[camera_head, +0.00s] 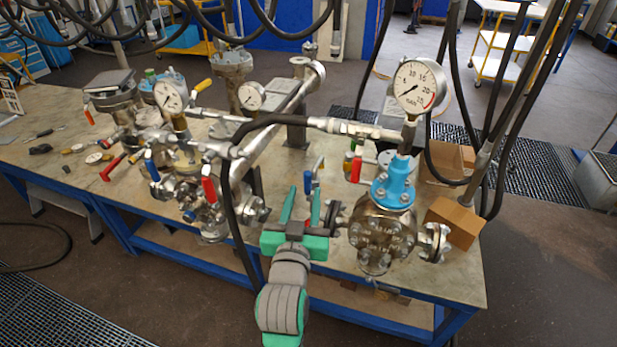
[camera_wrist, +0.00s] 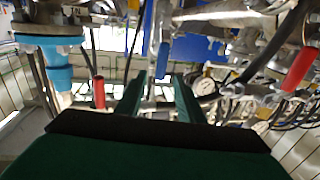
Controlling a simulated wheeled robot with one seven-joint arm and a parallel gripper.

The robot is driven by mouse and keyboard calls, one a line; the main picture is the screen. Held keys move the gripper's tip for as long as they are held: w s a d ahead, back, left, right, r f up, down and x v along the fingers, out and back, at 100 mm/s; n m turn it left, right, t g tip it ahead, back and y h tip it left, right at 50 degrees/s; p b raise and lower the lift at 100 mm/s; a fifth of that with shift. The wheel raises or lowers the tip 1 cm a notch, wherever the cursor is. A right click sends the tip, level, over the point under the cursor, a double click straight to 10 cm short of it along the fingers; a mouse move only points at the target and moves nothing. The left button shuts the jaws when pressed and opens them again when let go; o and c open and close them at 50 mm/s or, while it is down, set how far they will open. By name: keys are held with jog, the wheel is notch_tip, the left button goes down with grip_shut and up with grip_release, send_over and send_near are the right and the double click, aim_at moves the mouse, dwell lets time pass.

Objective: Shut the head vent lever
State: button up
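My gripper (camera_head: 303,197) is open on the bench's near side, its two green fingers apart and pointing away from me. The wrist view shows nothing gripped between the fingertips (camera_wrist: 159,80). A blue-handled lever (camera_head: 308,182) stands just beyond the fingers; in the wrist view its handle (camera_wrist: 163,60) lines up with the gap. A red lever (camera_head: 356,169) hangs beside the light-blue neck (camera_head: 395,182) of the right-hand flanged vessel (camera_head: 382,232). Another red lever (camera_head: 209,190) hangs at the left-hand vessel. I cannot tell which lever is the head vent lever.
A pressure gauge (camera_head: 418,86) stands above the right-hand vessel. A black hose (camera_head: 232,205) hangs left of my gripper, and more hoses (camera_head: 500,110) hang at the right. Cardboard boxes (camera_head: 455,220) sit at the bench's right end. More vessels and fittings crowd the left.

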aim_at(308, 181)
jog(key=w, duration=0.5)
jog(key=shift+w+d, duration=0.25)
jog(key=shift+d, duration=0.15)
jog(key=shift+w+a, duration=0.15)
jog(key=shift+w, duration=0.55)
grip_shut()
jog(key=shift+d, duration=0.2)
